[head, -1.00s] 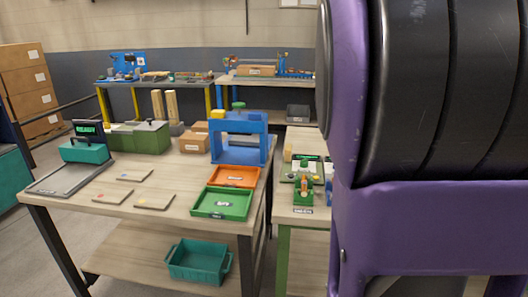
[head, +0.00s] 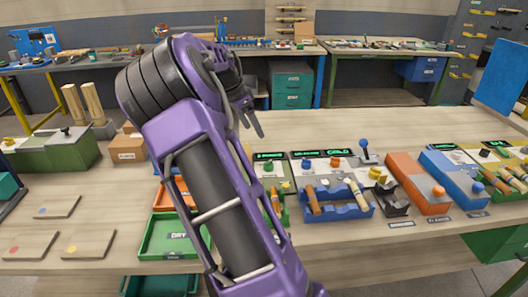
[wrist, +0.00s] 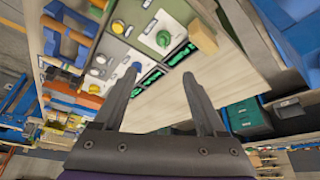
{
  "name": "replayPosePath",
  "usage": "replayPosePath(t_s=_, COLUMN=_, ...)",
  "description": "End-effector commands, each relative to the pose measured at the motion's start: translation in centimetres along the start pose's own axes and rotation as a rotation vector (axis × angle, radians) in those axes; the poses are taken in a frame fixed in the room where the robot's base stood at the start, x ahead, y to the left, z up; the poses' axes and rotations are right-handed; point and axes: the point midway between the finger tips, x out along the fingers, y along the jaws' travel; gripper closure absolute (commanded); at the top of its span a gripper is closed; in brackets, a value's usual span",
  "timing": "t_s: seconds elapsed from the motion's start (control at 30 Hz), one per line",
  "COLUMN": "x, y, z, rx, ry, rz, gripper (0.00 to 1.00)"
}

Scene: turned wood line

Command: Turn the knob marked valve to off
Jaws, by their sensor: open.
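My gripper (head: 252,126) hangs above the long table, left of the middle in the head view, apart from the panels. Its two fingers are spread and empty in the wrist view (wrist: 160,88). A row of control panels with lit green displays stands on the table. The wrist view also shows a green knob (wrist: 163,39) and a yellow knob (wrist: 118,27). The word valve is not legible on any knob.
A blue rack (head: 338,205) with wooden handles stands before the panels. An orange box (head: 415,182) and a blue box (head: 452,178) stand to its right. A green tray (head: 160,238) lies at left, partly behind my arm. The table behind the panels is clear.

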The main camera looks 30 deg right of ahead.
Motion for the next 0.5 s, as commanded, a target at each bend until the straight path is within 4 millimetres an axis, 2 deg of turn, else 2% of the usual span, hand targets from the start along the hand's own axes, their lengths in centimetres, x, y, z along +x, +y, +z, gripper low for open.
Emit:
replayPosePath(t_s=0.17, x=1.2, y=-0.5, z=0.7, rx=0.021, ry=-0.029, rz=-0.008, gripper=0.26)
replayPosePath(t_s=0.27, x=2.7, y=-0.5, z=0.7, rx=0.02, ry=-0.028, rz=-0.005, gripper=0.26)
replayPosePath(t_s=0.5, x=7.9, y=-0.4, z=0.8, rx=0.019, ry=-0.027, rz=-0.004, gripper=0.26)
